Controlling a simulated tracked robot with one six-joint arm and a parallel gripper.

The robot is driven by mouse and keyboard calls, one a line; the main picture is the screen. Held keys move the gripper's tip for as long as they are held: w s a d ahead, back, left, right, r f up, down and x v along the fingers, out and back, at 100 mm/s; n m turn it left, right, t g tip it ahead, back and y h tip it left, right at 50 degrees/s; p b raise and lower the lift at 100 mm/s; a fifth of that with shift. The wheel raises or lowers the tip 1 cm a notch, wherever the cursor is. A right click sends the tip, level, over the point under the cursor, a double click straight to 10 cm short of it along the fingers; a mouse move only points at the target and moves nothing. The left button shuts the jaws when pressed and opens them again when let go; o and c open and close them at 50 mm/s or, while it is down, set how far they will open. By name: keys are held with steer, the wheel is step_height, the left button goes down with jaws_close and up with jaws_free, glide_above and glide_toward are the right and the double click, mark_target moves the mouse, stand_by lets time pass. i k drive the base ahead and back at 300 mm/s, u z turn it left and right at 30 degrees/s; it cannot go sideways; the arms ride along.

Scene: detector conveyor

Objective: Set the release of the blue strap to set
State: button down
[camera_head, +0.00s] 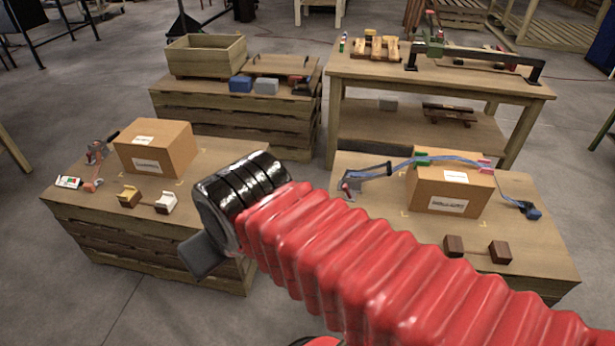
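The blue strap (395,163) runs over the top of a cardboard box (423,192) on the right-hand front table. Its left end meets a grey and dark fitting (366,174) with a small red part. Its right end goes down to a dark blue fitting (530,210) on the table. Which fitting carries the release, and its setting, is too small to tell. My gripper (204,257) shows only as a dark grey piece at the end of my red-sleeved arm, in front of the left-hand table and apart from the strap. Its fingers cannot be made out.
A green piece (421,159) and a pink piece (484,164) sit at the box's top edges. Brown blocks (477,248) lie in front. The left table holds another box (155,150) and small fittings (147,200). Floor shows between the tables behind my arm.

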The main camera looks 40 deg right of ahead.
mark_target(345, 187)
steer(key=i, duration=1.3)
steer(key=z, duration=0.35)
